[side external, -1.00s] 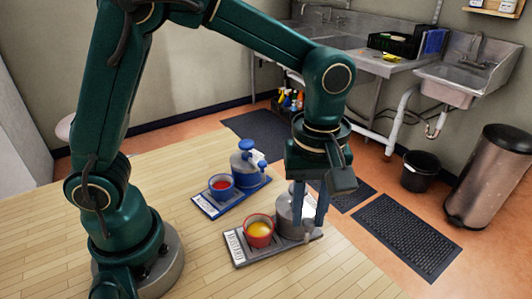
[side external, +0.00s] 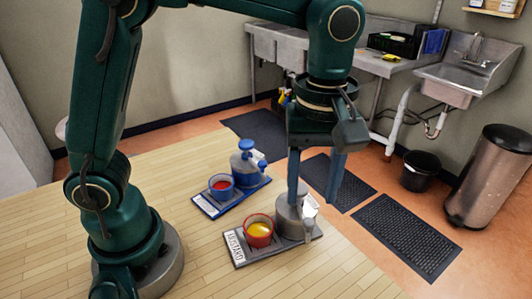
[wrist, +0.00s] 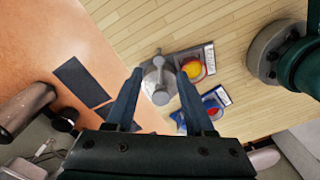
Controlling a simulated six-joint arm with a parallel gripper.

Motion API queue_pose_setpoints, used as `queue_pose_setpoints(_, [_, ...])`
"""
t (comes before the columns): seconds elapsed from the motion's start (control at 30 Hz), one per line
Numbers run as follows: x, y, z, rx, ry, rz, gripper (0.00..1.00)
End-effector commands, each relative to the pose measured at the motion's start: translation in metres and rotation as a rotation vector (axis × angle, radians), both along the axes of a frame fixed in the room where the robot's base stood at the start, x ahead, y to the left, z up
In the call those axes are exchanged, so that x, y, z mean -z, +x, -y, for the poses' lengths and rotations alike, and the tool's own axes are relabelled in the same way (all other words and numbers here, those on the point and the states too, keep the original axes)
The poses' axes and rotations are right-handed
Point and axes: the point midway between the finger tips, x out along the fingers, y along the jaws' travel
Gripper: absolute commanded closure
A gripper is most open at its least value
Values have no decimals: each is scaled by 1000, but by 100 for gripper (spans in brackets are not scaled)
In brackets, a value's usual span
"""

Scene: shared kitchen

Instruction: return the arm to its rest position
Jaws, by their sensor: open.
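My gripper (side external: 314,188) is open and empty, pointing down, with its two blue fingers apart. In the side external view its left fingertip overlaps a grey dispenser (side external: 290,222) in the picture. In the wrist view the fingers (wrist: 160,73) frame the grey dispenser (wrist: 161,82) from above, and it looks lower than the fingertips. The dispenser stands on a grey tray (side external: 268,255) beside a red cup (side external: 258,232) with yellow contents. My arm is bent over the wooden table (side external: 180,200).
A blue tray (side external: 212,209) holds a blue dispenser (side external: 244,168) and a blue cup (side external: 221,187) with red contents, left of the grey set. Sinks (side external: 455,85), a black bucket (side external: 421,170) and a metal bin (side external: 490,180) stand beyond the table. Table space left of the trays is clear.

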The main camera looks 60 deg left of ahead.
Motion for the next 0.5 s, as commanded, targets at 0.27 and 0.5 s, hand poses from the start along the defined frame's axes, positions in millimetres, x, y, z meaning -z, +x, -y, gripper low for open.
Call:
queue_pose_setpoints(0.27, [-8, 3, -5, -19, -10, 26, 46])
queue_pose_setpoints(0.5, [-46, -13, -39, -63, -45, 162, 46])
